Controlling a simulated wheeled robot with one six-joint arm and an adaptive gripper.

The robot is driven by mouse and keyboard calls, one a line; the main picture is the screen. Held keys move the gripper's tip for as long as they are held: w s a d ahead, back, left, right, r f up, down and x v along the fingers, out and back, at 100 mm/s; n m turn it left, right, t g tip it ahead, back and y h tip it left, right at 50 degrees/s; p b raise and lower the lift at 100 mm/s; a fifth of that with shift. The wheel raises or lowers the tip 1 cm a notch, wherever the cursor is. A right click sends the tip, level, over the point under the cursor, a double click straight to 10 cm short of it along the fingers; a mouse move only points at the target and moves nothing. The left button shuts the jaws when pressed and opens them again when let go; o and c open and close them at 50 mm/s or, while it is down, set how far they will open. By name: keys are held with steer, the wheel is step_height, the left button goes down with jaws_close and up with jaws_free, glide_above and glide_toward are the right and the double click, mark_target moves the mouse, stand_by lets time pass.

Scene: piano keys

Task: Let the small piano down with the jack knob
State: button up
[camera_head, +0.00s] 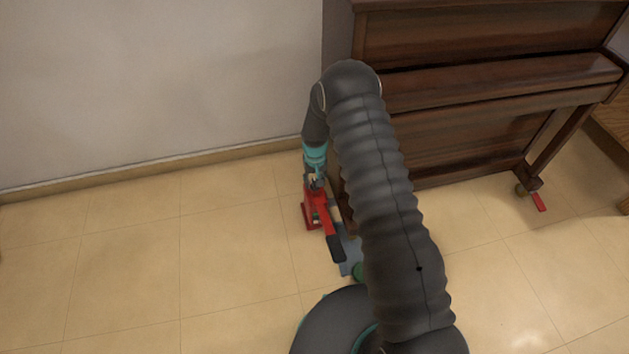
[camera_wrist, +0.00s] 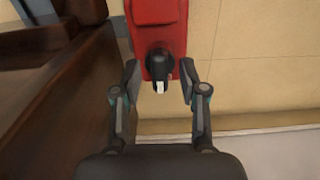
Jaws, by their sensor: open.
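The small piano (camera_head: 480,120) is a dark brown wooden upright at the upper right; its dark wood (camera_wrist: 30,90) fills the left of the wrist view. The red jack (camera_head: 308,215) stands on the floor by the piano's left end, with a black-ended lever (camera_head: 336,248) pointing toward me. In the wrist view the red jack body (camera_wrist: 157,12) carries a round black jack knob (camera_wrist: 160,62) with a small white mark below it. My gripper (camera_wrist: 159,72) is open, one finger on each side of the knob, with visible gaps. My arm hides part of the piano's lower left.
A wall with a skirting board (camera_head: 150,172) runs behind the jack. The tiled floor (camera_head: 130,260) to the left is clear. A castor with a red tab (camera_head: 539,201) sits under the piano's front right leg.

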jaws_close()
steer(key=shift+f+m+b, duration=0.15)
steer(key=shift+m+b, duration=0.15)
steer(key=shift+b, duration=0.1)
steer(key=m+b, duration=0.2)
steer(key=m, duration=0.1)
steer(key=shift+f, duration=0.1)
steer(key=m+b, duration=0.3)
steer(key=m, duration=0.2)
steer(key=m+b, duration=0.1)
steer(key=m, duration=0.3)
steer(key=shift+m+b, duration=0.9)
steer(key=shift+m, duration=1.5)
